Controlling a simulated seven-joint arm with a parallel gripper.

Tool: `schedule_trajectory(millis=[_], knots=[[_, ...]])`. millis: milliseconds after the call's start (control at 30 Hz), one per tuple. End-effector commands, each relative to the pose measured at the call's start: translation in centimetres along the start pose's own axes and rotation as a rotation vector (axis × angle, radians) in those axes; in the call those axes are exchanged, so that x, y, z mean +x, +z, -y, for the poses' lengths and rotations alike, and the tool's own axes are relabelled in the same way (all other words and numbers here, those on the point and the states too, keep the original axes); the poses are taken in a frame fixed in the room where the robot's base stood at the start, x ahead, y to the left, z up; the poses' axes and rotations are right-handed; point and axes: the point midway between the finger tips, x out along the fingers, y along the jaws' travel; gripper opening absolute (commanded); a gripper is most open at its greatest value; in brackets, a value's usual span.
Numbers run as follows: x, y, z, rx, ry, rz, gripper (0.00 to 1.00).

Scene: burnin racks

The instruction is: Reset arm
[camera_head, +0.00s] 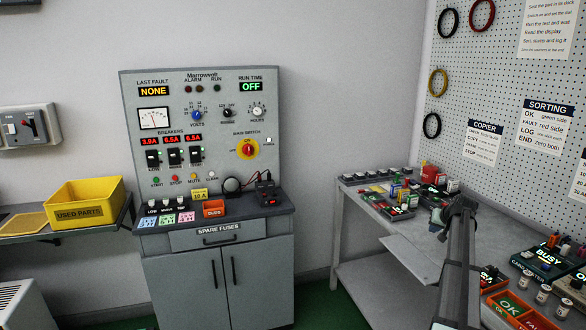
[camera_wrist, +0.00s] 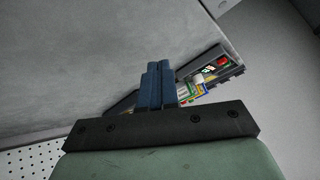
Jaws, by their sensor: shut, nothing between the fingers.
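My gripper shows in the wrist view with its blue fingers (camera_wrist: 157,72) pressed together and nothing between them. A tray with small coloured parts (camera_wrist: 205,72) lies beyond and to the right of the fingers. In the head view my arm reaches up from the bottom right over the grey bench (camera_head: 353,205). The fingers cannot be made out there.
A grey cabinet with the Marrowvolt panel (camera_head: 215,90) stands at the left of the bench. A yellow used parts bin (camera_head: 85,203) sits on a shelf at the far left. A pegboard (camera_head: 470,90) rises behind the bench.

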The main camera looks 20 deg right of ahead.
Motion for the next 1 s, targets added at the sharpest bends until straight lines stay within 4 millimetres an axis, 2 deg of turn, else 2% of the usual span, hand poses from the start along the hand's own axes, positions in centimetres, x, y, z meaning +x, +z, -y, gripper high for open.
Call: schedule_trajectory(millis=[33, 100, 300, 433, 467, 667, 700, 767, 1000], knots=[[1.1, 0.7, 2.9, -0.039, -0.011, 0.0, 0.0], [2.5, 1.3, 6.4, -0.089, -0.024, -0.002, 0.0], [5.5, 3.6, 15.4, -0.222, -0.057, -0.012, 0.0], [6.9, 5.3, 20.6, -0.299, -0.078, -0.02, 0.0], [7.7, 7.1, 20.2, -0.293, -0.076, 0.005, 0.0], [11.9, 16.7, 22.0, -0.3, -0.084, 0.13, 0.0], [12.7, 18.8, 22.4, -0.302, -0.084, 0.158, 0.0], [13.7, 22.1, 22.9, -0.306, -0.085, 0.2, 0.0], [16.6, 35.5, 24.6, -0.331, -0.079, 0.372, 0.0]])
